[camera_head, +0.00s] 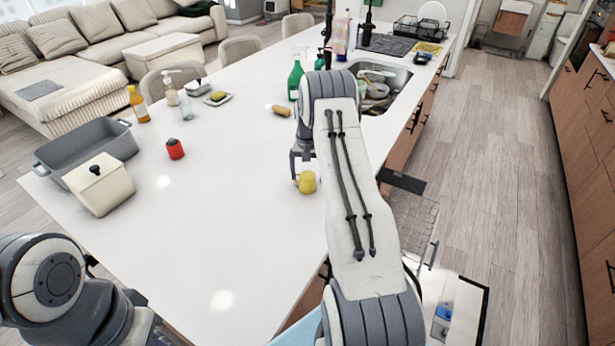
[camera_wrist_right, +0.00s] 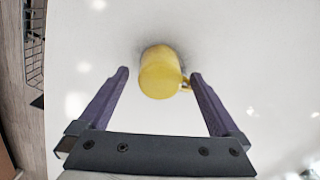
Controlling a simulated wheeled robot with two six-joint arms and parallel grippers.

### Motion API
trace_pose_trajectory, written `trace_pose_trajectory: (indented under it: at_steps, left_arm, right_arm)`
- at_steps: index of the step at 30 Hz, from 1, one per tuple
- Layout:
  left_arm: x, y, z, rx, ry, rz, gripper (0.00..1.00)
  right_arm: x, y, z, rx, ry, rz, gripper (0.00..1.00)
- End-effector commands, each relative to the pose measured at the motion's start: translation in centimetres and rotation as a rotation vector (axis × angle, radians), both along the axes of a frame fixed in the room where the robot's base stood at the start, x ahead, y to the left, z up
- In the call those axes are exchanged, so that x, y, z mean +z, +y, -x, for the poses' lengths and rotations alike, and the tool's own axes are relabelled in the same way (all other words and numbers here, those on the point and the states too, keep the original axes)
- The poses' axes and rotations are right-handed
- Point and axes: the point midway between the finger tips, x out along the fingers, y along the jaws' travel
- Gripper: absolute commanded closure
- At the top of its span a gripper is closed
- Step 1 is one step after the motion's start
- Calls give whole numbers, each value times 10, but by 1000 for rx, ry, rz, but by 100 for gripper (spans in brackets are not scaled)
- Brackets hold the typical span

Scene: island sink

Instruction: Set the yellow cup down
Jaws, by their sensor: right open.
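The yellow cup (camera_head: 306,182) stands on the white island top (camera_head: 235,190), near its right side. In the right wrist view the cup (camera_wrist_right: 160,73) lies between and just past my fingertips, with its handle toward the right finger. My right gripper (camera_head: 303,168) is open; in the wrist view its two fingers (camera_wrist_right: 160,75) are spread with white counter visible on either side of the cup. Part of the gripper is hidden behind my right arm in the head view. My left arm shows at the lower left, but its gripper fingers are not visible.
A red can-like item (camera_head: 175,149), a grey bin (camera_head: 88,146) and a cream canister (camera_head: 100,186) stand on the left of the island. A green spray bottle (camera_head: 295,80) and a sink with dishes (camera_head: 378,84) are farther back. The counter front is clear.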

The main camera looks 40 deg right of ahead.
Motion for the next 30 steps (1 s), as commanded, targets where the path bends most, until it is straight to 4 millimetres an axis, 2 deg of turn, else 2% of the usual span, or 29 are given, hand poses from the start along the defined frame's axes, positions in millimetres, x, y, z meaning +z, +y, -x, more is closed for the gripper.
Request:
trace_pose_trajectory:
  at_steps: [6, 15, 19, 24, 26, 28, 29, 30]
  left_arm:
    - [-23, 0, 0, -1, 1, -1, 100]
    - [-36, 0, 0, -2, 1, -1, 100]
    - [-38, 0, 0, -2, 1, -1, 100]
    - [-38, 0, 0, -2, 1, -1, 100]
    - [-38, 0, 0, -2, 1, -1, 100]
    - [-37, 0, 0, -2, 1, -1, 100]
    - [-37, 0, 0, -2, 1, -1, 100]
    - [-37, 0, 0, -2, 1, -1, 100]
  right_arm:
    - [41, -1, -1, 0, -6, 4, 1]
    - [98, 0, -1, 0, -4, 2, 1]
    - [109, 0, 0, 0, -3, 1, 1]
    - [113, 1, 0, 2, -1, 1, 1]
    - [116, 9, -2, 18, -3, 0, 1]
    - [124, 33, -5, 66, -6, -1, 1]
    - [129, 49, -7, 97, -9, -2, 1]
    - [137, 75, -7, 150, -12, -4, 1]
